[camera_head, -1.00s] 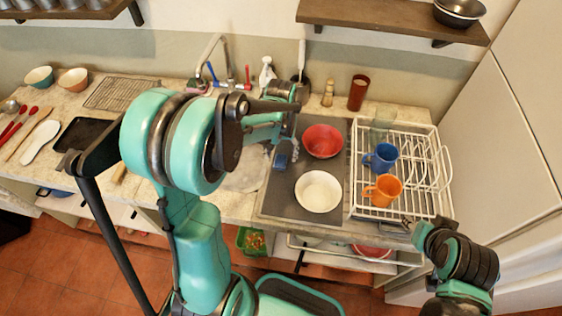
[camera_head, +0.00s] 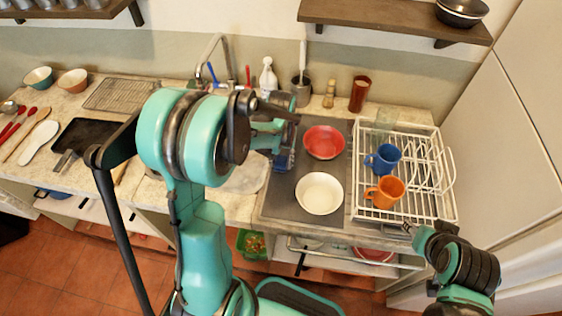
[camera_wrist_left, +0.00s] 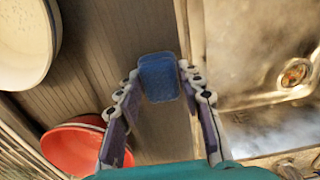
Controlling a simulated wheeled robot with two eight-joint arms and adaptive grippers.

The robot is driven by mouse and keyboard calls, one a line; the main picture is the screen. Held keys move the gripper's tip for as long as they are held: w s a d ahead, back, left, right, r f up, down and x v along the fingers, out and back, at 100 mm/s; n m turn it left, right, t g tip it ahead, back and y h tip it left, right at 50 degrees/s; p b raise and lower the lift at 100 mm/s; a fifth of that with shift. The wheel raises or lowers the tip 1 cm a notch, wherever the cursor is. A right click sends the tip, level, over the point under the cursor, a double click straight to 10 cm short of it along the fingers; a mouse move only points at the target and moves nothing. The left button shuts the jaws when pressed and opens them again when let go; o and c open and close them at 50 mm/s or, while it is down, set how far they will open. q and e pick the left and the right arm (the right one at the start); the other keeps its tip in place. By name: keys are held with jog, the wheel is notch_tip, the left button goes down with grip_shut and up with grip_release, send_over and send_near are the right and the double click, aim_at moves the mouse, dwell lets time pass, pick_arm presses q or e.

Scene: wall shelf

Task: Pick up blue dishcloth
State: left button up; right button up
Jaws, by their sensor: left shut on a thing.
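The blue dishcloth (camera_head: 284,161) is a small blue block on the grey drainboard, left of the two bowls in the head view. The left arm partly hides it there. In the left wrist view the blue dishcloth (camera_wrist_left: 158,72) sits between the fingertips of my left gripper (camera_wrist_left: 159,84), which is shut on it. In the head view my left gripper (camera_head: 281,150) is over the cloth and mostly hidden by its own arm. My right gripper (camera_head: 408,228) is low at the right, in front of the dish rack; its fingers are too small to read.
A white bowl (camera_head: 319,194) and a red bowl (camera_head: 324,142) stand close to the right of the cloth. The white dish rack (camera_head: 437,205) holds a blue mug (camera_head: 382,158) and an orange mug (camera_head: 385,192). The metal sink (camera_wrist_left: 250,45) lies beside the drainboard.

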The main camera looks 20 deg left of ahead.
aim_at(282, 162)
pick_arm(q)
jog(key=shift+r, duration=0.5)
jog(key=r, duration=0.1)
jog(key=r+p, duration=0.2)
jog(key=shift+s+d+r, duration=0.2)
jog(key=shift+s+r, duration=0.05)
jog(key=shift+r, duration=0.15)
jog(key=s+d+r+p, duration=0.2)
jog(key=s+d+r, duration=0.4)
jog(key=s, duration=0.3)
jog(key=shift+d+p, duration=0.2)
jog(key=shift+p, duration=0.2)
jog(key=shift+r, duration=0.1)
